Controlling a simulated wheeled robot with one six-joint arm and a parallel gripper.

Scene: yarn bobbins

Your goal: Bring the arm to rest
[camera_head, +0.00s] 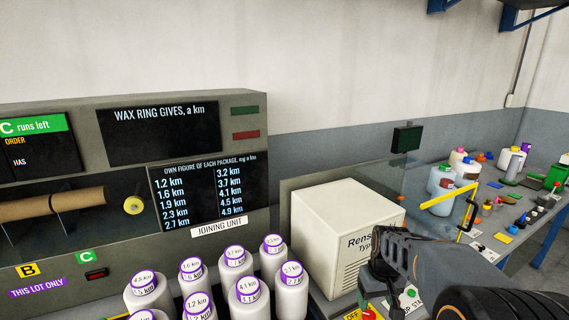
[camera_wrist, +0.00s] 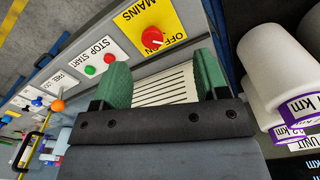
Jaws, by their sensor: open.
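My arm reaches in from the lower right in the head view, dark grey with a black and orange joint. My gripper shows clearly in the wrist view (camera_wrist: 162,72), with two green fingers standing apart and nothing held between them. Behind the gap lie the slotted vent of a pale box and a yellow switch plate with a red knob (camera_wrist: 151,37). In the head view the arm's end is just right of the pale box (camera_head: 340,235), in front of the bench; its fingers are hard to make out there.
Several white bobbins (camera_head: 236,262) with purple-edged labels stand left of the box. A dark display unit (camera_head: 160,130) rises behind them. To the right is a cluttered bench with a yellow bar (camera_head: 436,202) and bottles (camera_head: 440,180). The upper wall area is clear.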

